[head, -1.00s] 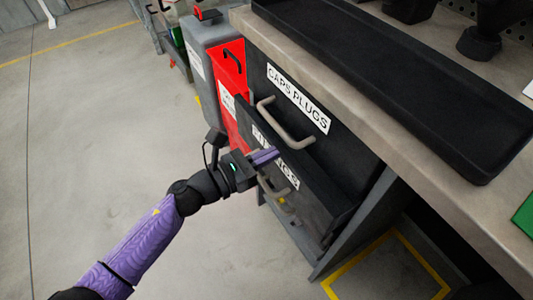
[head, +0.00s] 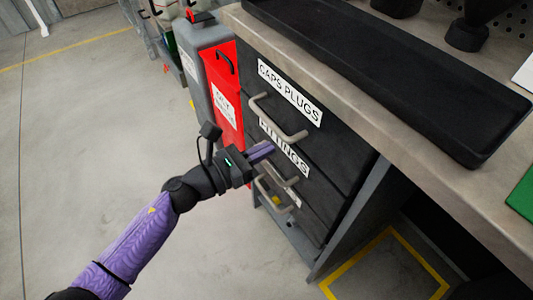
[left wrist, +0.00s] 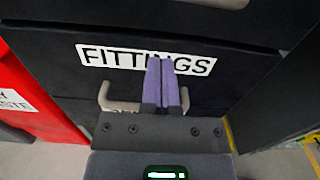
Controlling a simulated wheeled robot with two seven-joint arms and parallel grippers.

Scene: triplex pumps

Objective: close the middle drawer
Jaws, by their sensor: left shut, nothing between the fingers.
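The middle drawer (left wrist: 240,68) has a black front with a white FITTINGS label (head: 284,147) and a grey bar handle. In the head view its front looks about level with the drawer above, labelled CAPS PLUGS (head: 290,92). My left gripper (head: 262,152) is shut and empty, its purple fingertips against or very near the drawer front at the label. In the left wrist view the fingertips (left wrist: 161,62) cover the middle of the label, and the drawer's handle (left wrist: 122,103) is partly hidden behind the gripper. My right gripper is not in view.
A red bin (head: 224,88) and a grey bin (head: 196,62) stand left of the drawers. A worktop with a black tray (head: 390,75) overhangs above. A lower drawer handle (head: 275,196) sits beneath. Open floor lies at left.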

